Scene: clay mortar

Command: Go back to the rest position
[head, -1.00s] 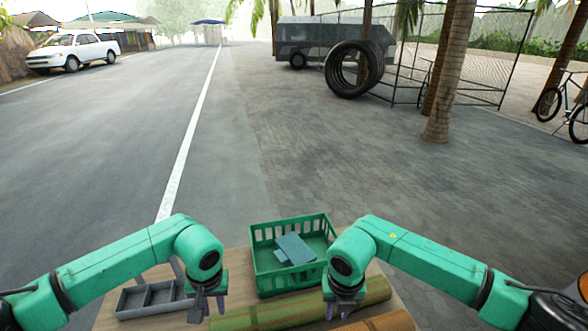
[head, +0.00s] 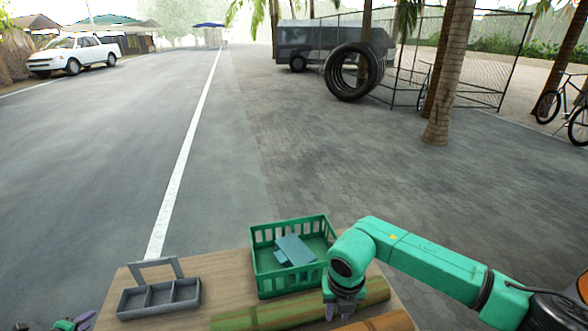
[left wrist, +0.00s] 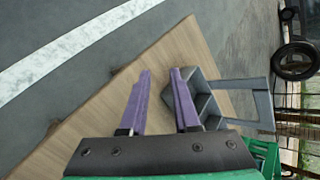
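My left gripper (head: 76,324) is at the bottom left corner of the head view, left of the wooden table (head: 205,270) and mostly cut off by the frame. In the left wrist view its two purple fingers (left wrist: 161,80) stand apart with nothing between them. My right gripper (head: 345,309) hangs fingers down at the green pole-like piece (head: 260,318) on the table's near side. Its fingertips look apart and I see nothing held. I cannot tell whether it touches the piece.
A grey compartment tray (head: 158,297) with an upright handle stands empty on the table's left. A green crate (head: 271,277) holds flat blue-grey pieces (head: 295,250). An orange-brown piece (head: 385,323) lies at the near right. Open road and paving lie beyond the table.

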